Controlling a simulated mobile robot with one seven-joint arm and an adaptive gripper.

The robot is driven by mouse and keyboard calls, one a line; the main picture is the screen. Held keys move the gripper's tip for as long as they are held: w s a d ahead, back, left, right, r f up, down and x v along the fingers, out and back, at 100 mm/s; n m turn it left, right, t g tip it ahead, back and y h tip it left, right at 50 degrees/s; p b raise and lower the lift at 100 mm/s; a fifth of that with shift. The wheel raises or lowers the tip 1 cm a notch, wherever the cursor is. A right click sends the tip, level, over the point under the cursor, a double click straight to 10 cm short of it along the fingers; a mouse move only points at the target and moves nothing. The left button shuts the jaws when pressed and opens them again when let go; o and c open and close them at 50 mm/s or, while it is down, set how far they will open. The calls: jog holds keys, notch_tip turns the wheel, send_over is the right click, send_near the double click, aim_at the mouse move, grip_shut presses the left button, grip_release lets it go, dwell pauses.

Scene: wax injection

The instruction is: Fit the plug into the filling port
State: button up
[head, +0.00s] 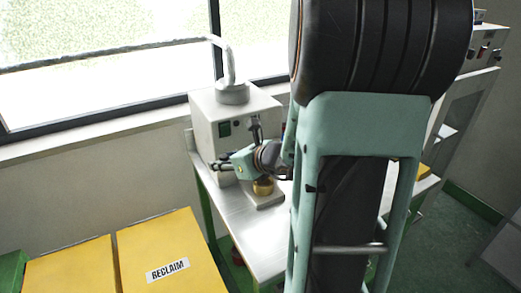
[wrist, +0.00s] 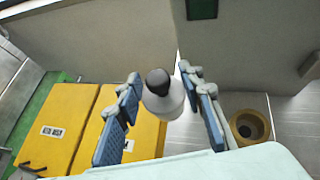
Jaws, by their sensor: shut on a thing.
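My gripper (wrist: 161,82) is shut on a pale, round plug (wrist: 166,106) with a dark end, held between the blue-padded fingers. In the head view my gripper (head: 222,166) is in front of the white machine, up and to the left of a brass piece; the plug is too small to make out there. The brass piece (head: 263,187) stands on a small base on the steel table. In the wrist view it is a brass ring (wrist: 265,124) around a dark round opening, which looks like the filling port. It is right of the right finger, apart from the plug.
The white machine (head: 204,110) with a pipe on top stands at the back of the steel table (head: 232,222). Yellow bins (head: 150,240), one labelled RECLAIM, are at the left. My arm hides the table's right side. The table's front left is clear.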

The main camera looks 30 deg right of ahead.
jog(key=d+f+m+h, duration=0.1)
jog(key=d+h, duration=0.1)
jog(key=d, duration=1.1)
jog(key=shift+m+b, duration=0.3)
jog(key=shift+m, duration=0.1)
notch_tip(320, 180, down, 6)
jog(key=b, duration=0.5)
jog(key=shift+a+f+b, duration=0.1)
jog(key=shift+f+b, duration=2.1)
jog(key=shift+b, duration=0.4)
dwell(0.8)
jog(key=o, duration=1.2)
jog(key=v, duration=1.2)
jog(key=shift+s+f, duration=0.15)
jog(key=shift+f, duration=0.05)
